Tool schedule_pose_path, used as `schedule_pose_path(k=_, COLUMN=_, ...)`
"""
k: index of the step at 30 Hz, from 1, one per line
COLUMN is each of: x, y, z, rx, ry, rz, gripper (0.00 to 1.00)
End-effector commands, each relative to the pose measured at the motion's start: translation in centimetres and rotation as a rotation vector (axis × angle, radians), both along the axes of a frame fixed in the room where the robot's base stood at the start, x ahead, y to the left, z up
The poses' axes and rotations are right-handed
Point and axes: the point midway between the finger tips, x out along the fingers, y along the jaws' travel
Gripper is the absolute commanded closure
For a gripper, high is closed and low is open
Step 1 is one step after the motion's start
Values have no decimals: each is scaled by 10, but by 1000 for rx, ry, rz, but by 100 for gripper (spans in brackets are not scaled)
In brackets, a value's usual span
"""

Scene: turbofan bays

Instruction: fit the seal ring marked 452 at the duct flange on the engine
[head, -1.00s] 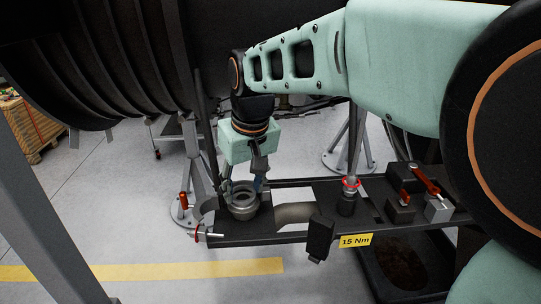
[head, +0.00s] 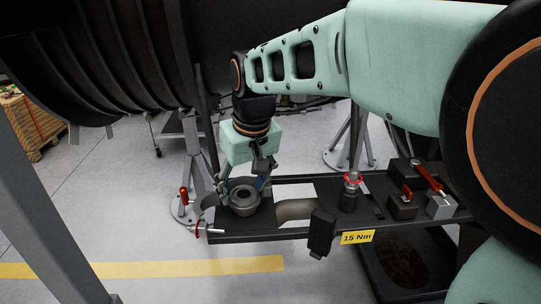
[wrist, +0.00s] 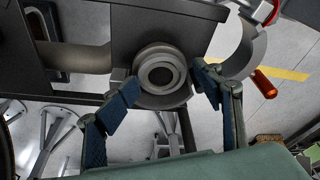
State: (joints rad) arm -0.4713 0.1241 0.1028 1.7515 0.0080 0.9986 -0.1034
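My gripper (head: 264,165) hangs above the round grey duct flange (head: 243,199) at the left end of the dark bracket. In the wrist view the two dark-blue fingers (wrist: 168,88) stand apart, one on each side of the flange (wrist: 160,94), with nothing held between them. Concentric grey and dark rings show on the flange's top. I cannot tell which of them is the seal ring, and no 452 mark is readable. A curved grey clamp half (head: 202,183) stands swung out left of the flange; it also shows in the wrist view (wrist: 249,52).
A bent beige pipe (head: 296,210) runs right from the flange. On the bracket are a red-ringed fitting (head: 351,184), dark blocks with red levers (head: 405,205) and a yellow 15 Nm label (head: 357,237). The engine's ribbed casing (head: 105,60) overhangs at left. Open floor lies in front.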

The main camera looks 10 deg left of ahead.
Motion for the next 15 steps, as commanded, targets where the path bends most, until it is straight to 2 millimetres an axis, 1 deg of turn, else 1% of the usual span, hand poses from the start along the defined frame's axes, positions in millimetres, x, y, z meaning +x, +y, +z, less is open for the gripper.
schedule_pose_path(k=7, x=1, y=-1, z=1, rx=0, ry=-3, rz=-1, gripper=37)
schedule_pose_path(k=10, x=0, y=-1, z=5, rx=1, ry=-4, rz=-1, gripper=37)
schedule_pose_path(k=13, x=-1, y=-2, z=17, rx=3, ry=-7, rz=-1, gripper=37)
schedule_pose_path(k=15, x=-4, y=-4, z=29, rx=3, ry=-7, rz=-1, gripper=37)
